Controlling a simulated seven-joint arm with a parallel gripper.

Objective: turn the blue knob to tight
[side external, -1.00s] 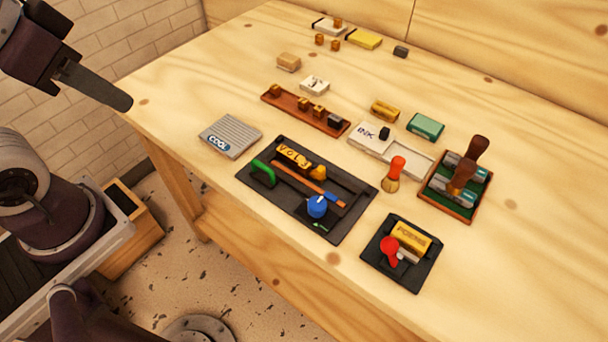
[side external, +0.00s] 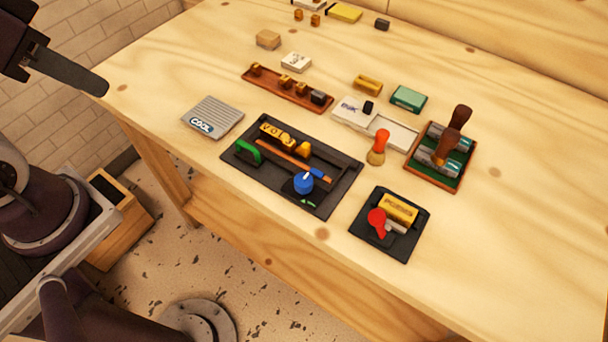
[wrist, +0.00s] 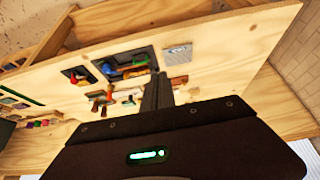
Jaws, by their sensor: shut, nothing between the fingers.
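The blue knob (side external: 303,183) sits at the front right part of a black tray (side external: 335,192), with a white pointer line on its top and a small green mark beside its base. In the wrist view the black tray (wrist: 145,52) is far off and the knob is too small to read. My gripper (side external: 100,88) is shut and empty, high at the upper left in the side view, well away from the knob. Its dark fingers also show in the wrist view (wrist: 158,82).
The black tray also holds a green handle (side external: 248,152), yellow letter blocks (side external: 278,136) and an orange strip. A black plate with a red lever (side external: 377,222) stands to the right. A grey COOL pad (side external: 213,118), an orange-topped brush (side external: 378,147) and a stamp rack (side external: 462,178) stand around it.

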